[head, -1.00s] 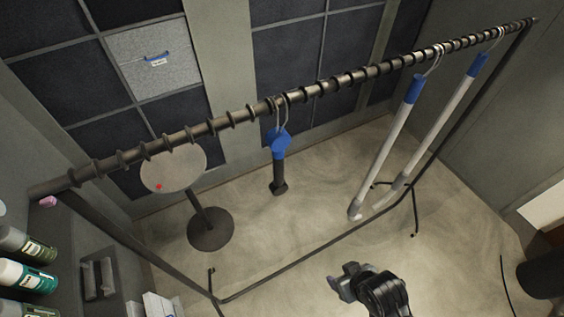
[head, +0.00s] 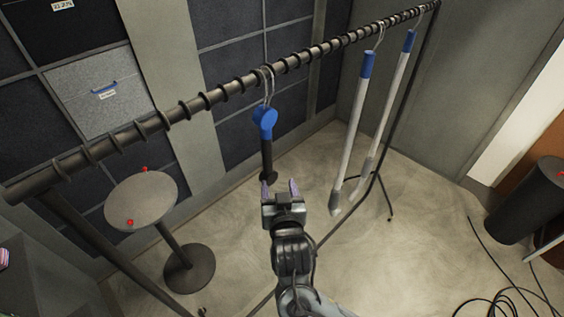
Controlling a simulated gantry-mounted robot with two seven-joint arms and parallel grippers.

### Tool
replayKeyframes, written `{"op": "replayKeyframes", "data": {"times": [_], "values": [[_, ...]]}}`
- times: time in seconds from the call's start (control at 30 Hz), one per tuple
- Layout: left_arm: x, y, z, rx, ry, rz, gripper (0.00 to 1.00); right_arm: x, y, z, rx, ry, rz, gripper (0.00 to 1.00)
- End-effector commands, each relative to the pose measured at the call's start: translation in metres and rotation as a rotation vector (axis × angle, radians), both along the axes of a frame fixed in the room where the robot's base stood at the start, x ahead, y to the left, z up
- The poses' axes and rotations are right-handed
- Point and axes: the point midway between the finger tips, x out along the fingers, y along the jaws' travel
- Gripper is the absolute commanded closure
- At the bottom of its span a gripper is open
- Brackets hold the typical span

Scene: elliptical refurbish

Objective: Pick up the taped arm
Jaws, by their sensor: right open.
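Three parts with blue upper ends hang on hooks from a dark ribbed rail (head: 210,98). The nearest is a short black arm (head: 266,150) with a rounded blue top (head: 264,122). Two long pale arms, one (head: 350,130) and another (head: 390,110), have blue bands at their tops and hang to the right. I cannot tell for sure which is the taped arm. My right gripper (head: 279,189) is open and empty, its fingers pointing up at the short black arm's lower end. That end shows by the left finger; whether they touch is unclear. My left gripper is out of view.
A round-topped stand (head: 142,200) with red spots or knobs on top is at the left. The rack's legs and low bars cross the floor. A black cylinder (head: 524,205) and loose cables (head: 510,300) are at the right. Open floor lies between.

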Motion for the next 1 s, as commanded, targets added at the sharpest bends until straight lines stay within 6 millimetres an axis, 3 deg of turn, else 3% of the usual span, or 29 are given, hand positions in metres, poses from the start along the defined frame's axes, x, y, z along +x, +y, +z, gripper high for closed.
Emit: {"op": "replayKeyframes", "data": {"times": [0.1,0.3,0.43,0.7,1.0], "values": [[0.0,0.0,-0.012,-0.003,-0.001,0.001,0.01,0.014,0.011,0.044,-0.026,-0.107,0.023,0.4],[0.001,-0.002,-0.017,-0.009,-0.002,0.003,0.01,0.025,0.012,0.092,-0.032,-0.196,0.026,0.4],[0.001,-0.002,-0.013,-0.009,-0.002,0.003,0.01,0.039,0.013,0.102,-0.033,-0.211,0.023,0.4],[0.001,-0.001,-0.005,-0.004,-0.002,0.001,0.01,0.073,0.016,0.102,-0.032,-0.209,0.024,0.4],[0.001,0.001,0.002,0.005,-0.003,-0.005,0.01,0.088,0.019,0.102,-0.031,-0.209,0.025,0.4]]}}
